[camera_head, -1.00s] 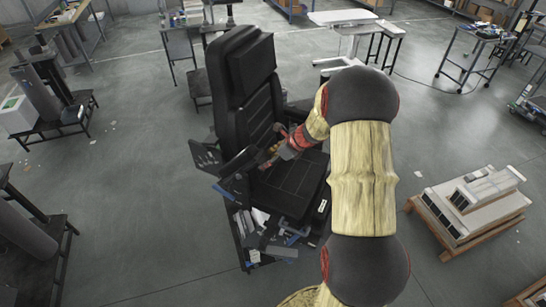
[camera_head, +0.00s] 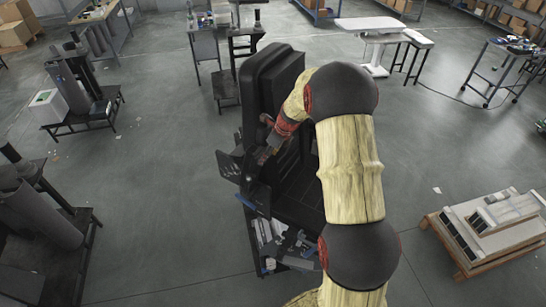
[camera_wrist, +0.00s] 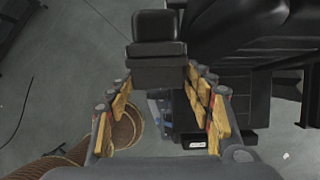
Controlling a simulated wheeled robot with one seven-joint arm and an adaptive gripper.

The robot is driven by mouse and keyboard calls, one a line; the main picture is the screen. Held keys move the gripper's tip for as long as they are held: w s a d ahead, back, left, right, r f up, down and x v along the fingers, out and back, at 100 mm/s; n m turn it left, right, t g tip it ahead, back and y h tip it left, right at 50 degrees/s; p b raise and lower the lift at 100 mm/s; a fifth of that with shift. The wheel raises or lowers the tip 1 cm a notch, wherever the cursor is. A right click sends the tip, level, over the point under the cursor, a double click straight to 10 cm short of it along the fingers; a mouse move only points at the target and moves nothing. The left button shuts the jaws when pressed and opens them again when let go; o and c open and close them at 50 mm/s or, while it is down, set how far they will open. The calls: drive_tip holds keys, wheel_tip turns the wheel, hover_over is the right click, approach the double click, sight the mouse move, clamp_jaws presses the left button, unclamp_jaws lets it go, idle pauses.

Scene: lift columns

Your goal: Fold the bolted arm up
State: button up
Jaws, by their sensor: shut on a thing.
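A black padded chair (camera_head: 272,85) stands in the middle of the head view, its back upright. My gripper (camera_head: 266,152) is at the chair's left side, beside the backrest. In the wrist view, a black padded arm part (camera_wrist: 158,50) stands between the two yellow-padded fingers of my gripper (camera_wrist: 162,88), which is shut on it. The chair's larger black cushions (camera_wrist: 235,35) fill the upper right there. My arm covers much of the chair's right side in the head view, and the arm's bolted joint cannot be made out.
A dark panel (camera_head: 229,166) sticks out left of the chair. Loose grey and blue pieces (camera_head: 270,238) lie low by the chair. A pallet with white units (camera_head: 490,230) stands at right, dark cylinders on stands (camera_head: 35,215) at left. Open floor lies between.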

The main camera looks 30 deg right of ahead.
drive_tip(key=shift+w+a, duration=0.3)
drive_tip(key=shift+a, duration=0.15)
drive_tip(key=o, duration=1.3)
drive_tip(key=shift+o, duration=1.4)
drive_tip(key=shift+a+r, duration=0.1)
drive_tip(key=shift+r, duration=0.2)
drive_tip(key=shift+d+r, duration=0.2)
drive_tip(key=shift+r, duration=0.05)
drive_tip(key=v, duration=1.1)
drive_tip(key=shift+r, duration=0.2)
drive_tip(key=shift+a, duration=0.1)
